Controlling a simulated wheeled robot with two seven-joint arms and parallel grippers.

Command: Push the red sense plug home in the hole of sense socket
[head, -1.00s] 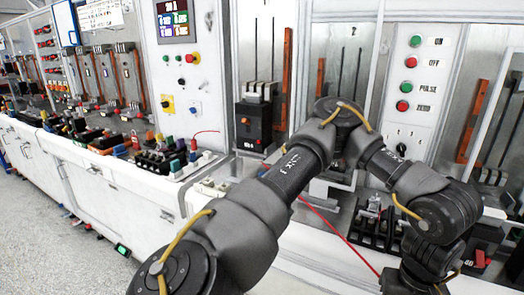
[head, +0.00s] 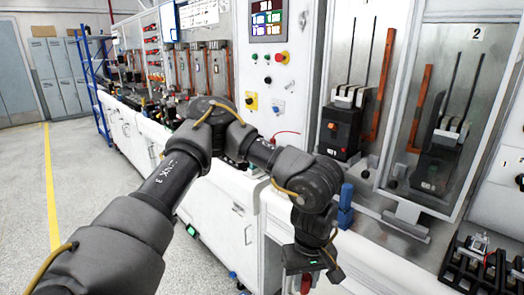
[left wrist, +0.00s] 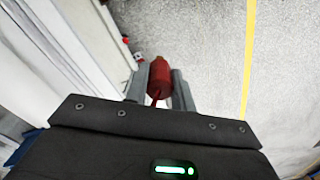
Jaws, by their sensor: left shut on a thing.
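My left gripper (head: 308,275) is low in the head view, beside the front of the white bench. In the left wrist view my left gripper (left wrist: 158,88) is shut on a red plug (left wrist: 159,76), held between its two grey fingers. The plug hangs over the floor, away from any socket. In the head view only a little red of the plug (head: 305,284) shows under the gripper. I cannot make out which hole is the sense socket. My right gripper is in neither view.
A breaker (head: 339,132) stands in the bay marked 1. A control panel (head: 272,70) with a display and buttons is left of it. Black parts (head: 472,262) lie at lower right. A blue rack (head: 91,85) and lockers (head: 62,75) stand at far left.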

